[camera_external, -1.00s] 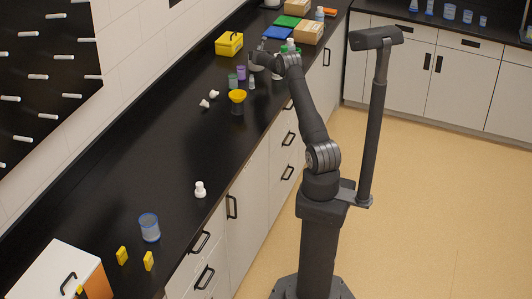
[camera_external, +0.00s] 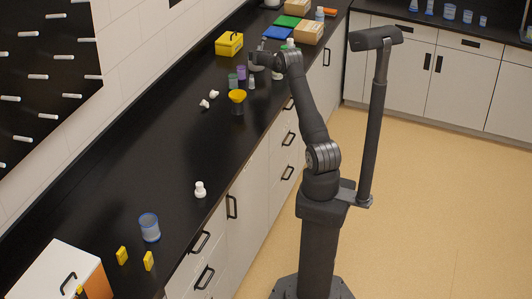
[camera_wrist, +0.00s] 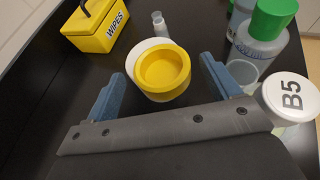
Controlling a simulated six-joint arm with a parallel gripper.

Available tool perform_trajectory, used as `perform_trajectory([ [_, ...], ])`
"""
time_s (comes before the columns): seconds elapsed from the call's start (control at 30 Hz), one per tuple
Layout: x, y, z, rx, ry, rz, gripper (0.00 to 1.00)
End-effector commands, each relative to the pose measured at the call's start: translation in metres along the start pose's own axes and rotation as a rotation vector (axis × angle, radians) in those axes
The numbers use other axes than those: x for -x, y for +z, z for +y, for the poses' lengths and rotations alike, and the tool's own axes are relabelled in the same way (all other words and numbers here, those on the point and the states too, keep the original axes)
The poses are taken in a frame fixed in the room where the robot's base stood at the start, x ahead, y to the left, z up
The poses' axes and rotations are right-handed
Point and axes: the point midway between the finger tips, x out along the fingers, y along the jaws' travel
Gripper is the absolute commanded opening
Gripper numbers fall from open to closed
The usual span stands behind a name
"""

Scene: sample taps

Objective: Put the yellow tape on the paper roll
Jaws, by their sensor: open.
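The yellow tape (camera_wrist: 164,92) is a thick ring between my fingers in the wrist view. A white round thing, likely the paper roll (camera_wrist: 133,57), shows behind and below it, peeking out at its left and far side. The tape overlaps the roll off-centre; I cannot tell whether it lies flat on it. My gripper (camera_wrist: 163,68) is open, with a blue finger on each side of the tape and visible gaps. In the external view my gripper (camera_external: 264,58) is over the far part of the counter, and the tape and roll are not clear there.
A yellow wipes box (camera_wrist: 97,27) stands at the upper left. A small clear vial (camera_wrist: 159,23) is beyond the tape. A green-capped bottle (camera_wrist: 262,42) and a white B5 lid (camera_wrist: 290,95) crowd the right. Dark counter (camera_wrist: 60,85) is clear on the left.

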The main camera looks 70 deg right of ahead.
Motion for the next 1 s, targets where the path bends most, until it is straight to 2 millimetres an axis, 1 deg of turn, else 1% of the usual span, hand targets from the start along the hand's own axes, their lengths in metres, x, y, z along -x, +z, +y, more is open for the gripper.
perform_trajectory([
  [0.03,0.009,0.001,0.000,0.002,0.001,-0.001,0.82],
  [0.3,0.056,0.001,0.000,0.001,0.002,-0.001,0.82],
  [0.5,0.083,0.001,0.000,0.000,0.000,-0.002,0.82],
  [0.7,0.096,0.000,0.000,-0.001,0.000,-0.001,0.82],
  [1.0,0.097,0.000,0.000,-0.001,0.000,-0.001,0.82],
])
